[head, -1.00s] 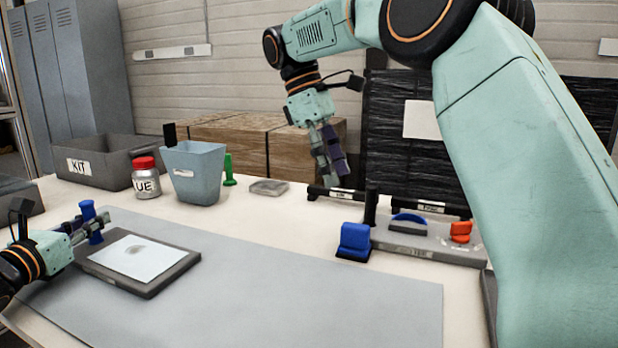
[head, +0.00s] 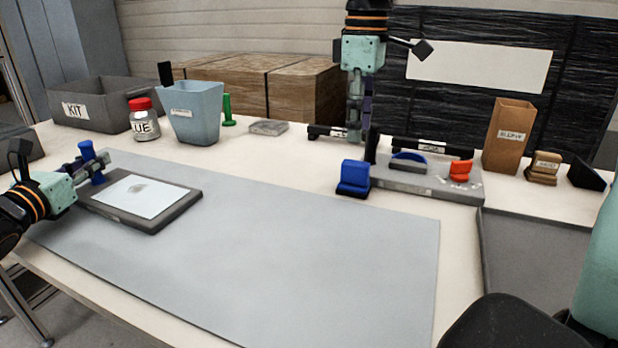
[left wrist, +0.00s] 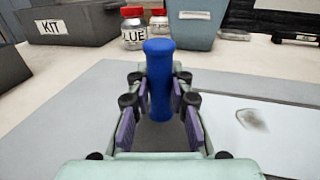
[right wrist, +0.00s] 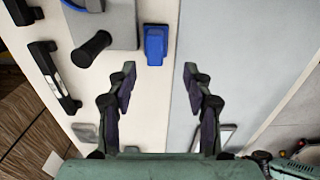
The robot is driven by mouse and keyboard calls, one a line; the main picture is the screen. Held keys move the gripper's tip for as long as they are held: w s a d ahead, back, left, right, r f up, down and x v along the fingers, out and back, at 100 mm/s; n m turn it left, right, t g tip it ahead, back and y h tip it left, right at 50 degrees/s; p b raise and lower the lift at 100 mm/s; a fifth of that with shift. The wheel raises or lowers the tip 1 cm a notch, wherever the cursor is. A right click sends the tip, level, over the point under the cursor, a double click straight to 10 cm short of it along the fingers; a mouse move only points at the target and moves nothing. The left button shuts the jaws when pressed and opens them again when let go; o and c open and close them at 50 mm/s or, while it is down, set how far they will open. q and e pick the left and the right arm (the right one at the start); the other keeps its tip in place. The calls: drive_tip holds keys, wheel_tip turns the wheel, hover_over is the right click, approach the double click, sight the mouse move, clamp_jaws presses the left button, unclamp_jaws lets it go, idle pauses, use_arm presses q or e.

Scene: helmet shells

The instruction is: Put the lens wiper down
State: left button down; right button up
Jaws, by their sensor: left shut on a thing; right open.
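A blue block with a black foot (head: 353,178), which looks like the lens wiper, stands upright at the mat's back edge. It also shows in the right wrist view (right wrist: 155,45), just beyond the fingertips. My right gripper (head: 355,138) is open and empty, raised behind the blue block; its spread fingers also show in the right wrist view (right wrist: 159,78). My left gripper (head: 88,168) is shut on a blue round handle (left wrist: 160,80) at the left edge of a dark plate (head: 165,217).
A white sheet (head: 139,195) with a grey smudge lies on the plate. A grey holder (head: 425,185) stands right of the blue block. A KIT bin (head: 100,112), a red-lidded jar (head: 145,122) and a blue-grey bin (head: 193,112) stand behind. The grey mat (head: 280,260) is largely clear.

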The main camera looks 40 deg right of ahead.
sight(356, 162)
drive_tip(key=f, duration=0.9)
drive_tip(key=shift+w+d+f, duration=0.1)
drive_tip(key=shift+w+d, duration=0.2)
clamp_jaws()
